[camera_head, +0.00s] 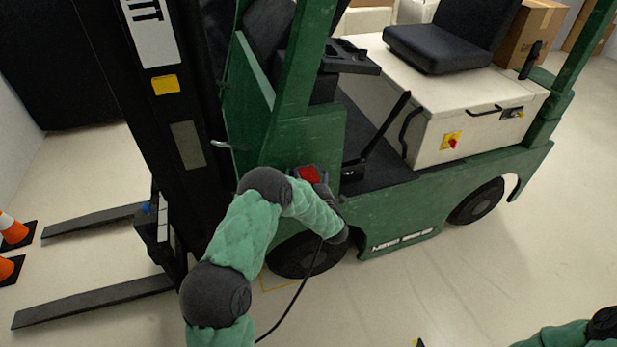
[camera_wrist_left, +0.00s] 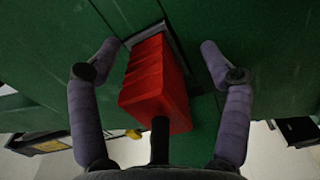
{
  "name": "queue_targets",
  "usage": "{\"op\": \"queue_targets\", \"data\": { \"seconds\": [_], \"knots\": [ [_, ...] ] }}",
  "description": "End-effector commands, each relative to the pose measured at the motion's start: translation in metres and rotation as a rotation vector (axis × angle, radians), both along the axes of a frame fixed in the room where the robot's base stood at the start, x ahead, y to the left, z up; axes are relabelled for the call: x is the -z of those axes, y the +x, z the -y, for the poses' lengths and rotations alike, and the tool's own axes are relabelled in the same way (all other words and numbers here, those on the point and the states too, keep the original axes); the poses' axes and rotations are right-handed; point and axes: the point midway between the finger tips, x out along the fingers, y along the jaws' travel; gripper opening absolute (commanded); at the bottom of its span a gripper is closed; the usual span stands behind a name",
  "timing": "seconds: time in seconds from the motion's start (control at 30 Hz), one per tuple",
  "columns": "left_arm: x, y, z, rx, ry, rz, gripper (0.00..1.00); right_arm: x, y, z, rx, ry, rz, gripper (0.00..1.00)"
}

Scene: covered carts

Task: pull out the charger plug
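The charger plug is a red ribbed block (camera_wrist_left: 155,88) seated against a dark socket plate (camera_wrist_left: 180,50) on the truck's green side. A thick black cable (camera_wrist_left: 160,140) comes out of its near end. In the head view the red of the plug (camera_head: 308,174) shows just past my left wrist, and the cable (camera_head: 297,298) hangs down to the floor. My left gripper (camera_wrist_left: 158,48) is open, with one finger on each side of the plug and a visible gap on both sides. My right gripper is out of view; only part of my right arm shows at the bottom right.
The green forklift (camera_head: 405,205) fills the middle, with a black mast (camera_head: 180,120) on its left and forks (camera_head: 95,300) low over the floor. Orange cones (camera_head: 12,230) stand at the far left. The floor at the lower right is mostly clear.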

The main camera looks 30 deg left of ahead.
Motion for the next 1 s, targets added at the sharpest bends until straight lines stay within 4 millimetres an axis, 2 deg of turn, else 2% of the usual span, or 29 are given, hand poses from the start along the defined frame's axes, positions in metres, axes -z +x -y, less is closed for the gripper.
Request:
{"op": "queue_targets", "data": {
  "seconds": [0.2, 0.33, 0.73, 1.0],
  "knots": [
    [0.000, -0.001, 0.001, 0.001, 0.000, 0.000, 0.78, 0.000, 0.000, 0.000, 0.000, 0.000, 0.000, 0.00],
    [0.000, -0.007, 0.009, 0.001, -0.001, -0.001, 0.78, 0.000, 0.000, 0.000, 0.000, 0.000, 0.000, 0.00],
    [0.000, -0.056, 0.067, 0.004, 0.000, -0.001, 0.78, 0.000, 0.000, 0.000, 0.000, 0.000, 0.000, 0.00],
    [0.000, -0.075, 0.089, 0.001, -0.001, -0.001, 0.78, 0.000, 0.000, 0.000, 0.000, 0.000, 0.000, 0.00]
  ]
}}
